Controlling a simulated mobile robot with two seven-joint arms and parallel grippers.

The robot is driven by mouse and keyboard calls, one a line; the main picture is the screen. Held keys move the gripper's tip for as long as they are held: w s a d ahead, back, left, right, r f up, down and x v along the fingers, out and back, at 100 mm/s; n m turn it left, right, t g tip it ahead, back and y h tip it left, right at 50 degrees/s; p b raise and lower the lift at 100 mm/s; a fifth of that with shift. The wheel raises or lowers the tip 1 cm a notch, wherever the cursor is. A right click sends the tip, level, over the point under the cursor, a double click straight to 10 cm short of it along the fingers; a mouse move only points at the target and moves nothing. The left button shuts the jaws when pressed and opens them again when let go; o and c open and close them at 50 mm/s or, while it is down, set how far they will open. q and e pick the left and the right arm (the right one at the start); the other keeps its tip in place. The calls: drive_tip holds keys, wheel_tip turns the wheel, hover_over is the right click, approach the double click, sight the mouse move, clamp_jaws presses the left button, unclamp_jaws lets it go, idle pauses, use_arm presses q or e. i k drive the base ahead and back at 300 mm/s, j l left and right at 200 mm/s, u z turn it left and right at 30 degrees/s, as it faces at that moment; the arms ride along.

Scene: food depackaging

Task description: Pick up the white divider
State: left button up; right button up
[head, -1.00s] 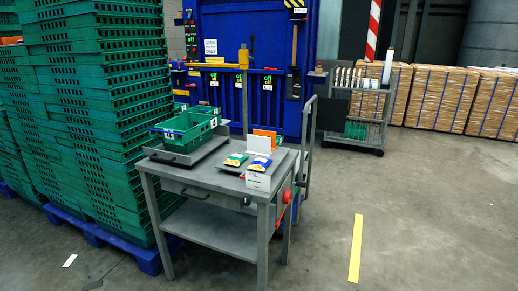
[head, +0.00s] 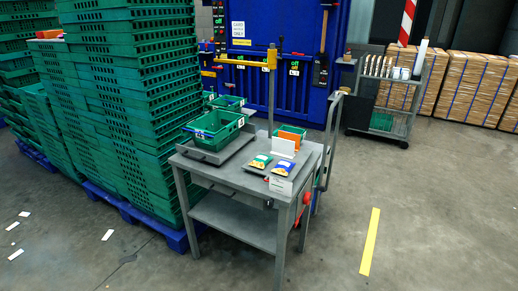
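A white upright panel (head: 284,147), which looks like the white divider, stands on the grey table (head: 233,176) toward its back right. An orange panel (head: 289,138) stands just behind it. Two food packets, one green and yellow (head: 259,162) and one blue and yellow (head: 283,168), lie in front of it. A small white card or box face (head: 280,185) shows at the table's front right edge. Several flat white pieces, one of them (head: 108,235), lie on the floor at the left; I cannot tell what they are. Neither of my grippers is in view.
A green crate (head: 214,131) sits on a grey tray on the table's left. Tall stacks of green crates (head: 130,100) on blue pallets (head: 150,222) stand left of the table. A cart (head: 402,95) stands at the back right. Floor with a yellow stripe (head: 370,242) is open at right.

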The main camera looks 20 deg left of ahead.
sight(285, 148)
drive_tip(key=i+l+u, duration=0.1)
drive_tip(key=u, duration=0.3)
drive_tip(key=i+l+u, duration=0.2)
drive_tip(key=u, duration=0.2)
drive_tip(key=i+l+u, duration=0.2)
drive_tip(key=u, duration=0.2)
drive_tip(key=i+l+u, duration=0.1)
drive_tip(key=l+u, duration=0.15)
drive_tip(key=u, duration=0.15)
drive_tip(key=i+l+u, duration=0.2)
drive_tip(key=l, duration=0.5)
drive_tip(key=i+l+u, duration=0.2)
drive_tip(key=l, duration=0.5)
drive_tip(key=l+u, duration=0.2)
drive_tip(key=l, duration=0.5)
drive_tip(key=k, duration=0.05)
